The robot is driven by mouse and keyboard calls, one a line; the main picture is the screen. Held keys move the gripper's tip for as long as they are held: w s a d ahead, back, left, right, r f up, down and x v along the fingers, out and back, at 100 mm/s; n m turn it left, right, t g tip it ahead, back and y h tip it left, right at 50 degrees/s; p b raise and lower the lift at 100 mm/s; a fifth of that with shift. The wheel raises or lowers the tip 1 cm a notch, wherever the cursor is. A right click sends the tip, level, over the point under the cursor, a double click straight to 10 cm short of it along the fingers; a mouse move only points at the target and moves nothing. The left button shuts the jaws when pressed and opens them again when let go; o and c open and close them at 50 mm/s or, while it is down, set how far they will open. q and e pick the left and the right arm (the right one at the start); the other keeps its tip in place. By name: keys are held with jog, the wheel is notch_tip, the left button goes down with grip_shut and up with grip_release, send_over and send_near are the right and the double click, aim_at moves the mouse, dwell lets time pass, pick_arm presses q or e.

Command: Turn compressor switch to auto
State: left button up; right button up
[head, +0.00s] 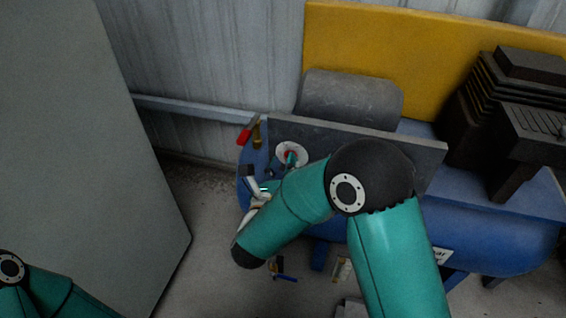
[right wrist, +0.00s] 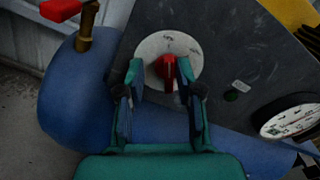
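The compressor switch is a red knob (right wrist: 168,72) on a round white dial plate (right wrist: 152,48), fixed to a dark grey panel (right wrist: 230,45). The knob points up in the right wrist view; the small marks on the dial are too blurred to read. My right gripper (right wrist: 162,76) is open, with one teal finger on each side of the knob; a gap shows beside the knob. In the head view the dial (head: 291,146) shows beyond my right gripper (head: 283,163), partly covered by it. My left gripper is out of view; only part of that arm shows at the lower left.
A red-handled valve (right wrist: 62,10) stands at the left above the blue tank (right wrist: 75,95). A grey cabinet (head: 80,130) stands left, with a yellow guard (head: 400,55) behind.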

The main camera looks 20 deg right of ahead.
jog(key=shift+s+d, duration=0.1)
jog(key=shift+d, duration=0.2)
jog(key=shift+s+d, duration=0.1)
jog(key=shift+d, duration=0.05)
grip_shut()
jog(key=shift+s+d+m+b, duration=0.1)
jog(key=shift+m+b, duration=6)
jog(key=shift+b, duration=0.6)
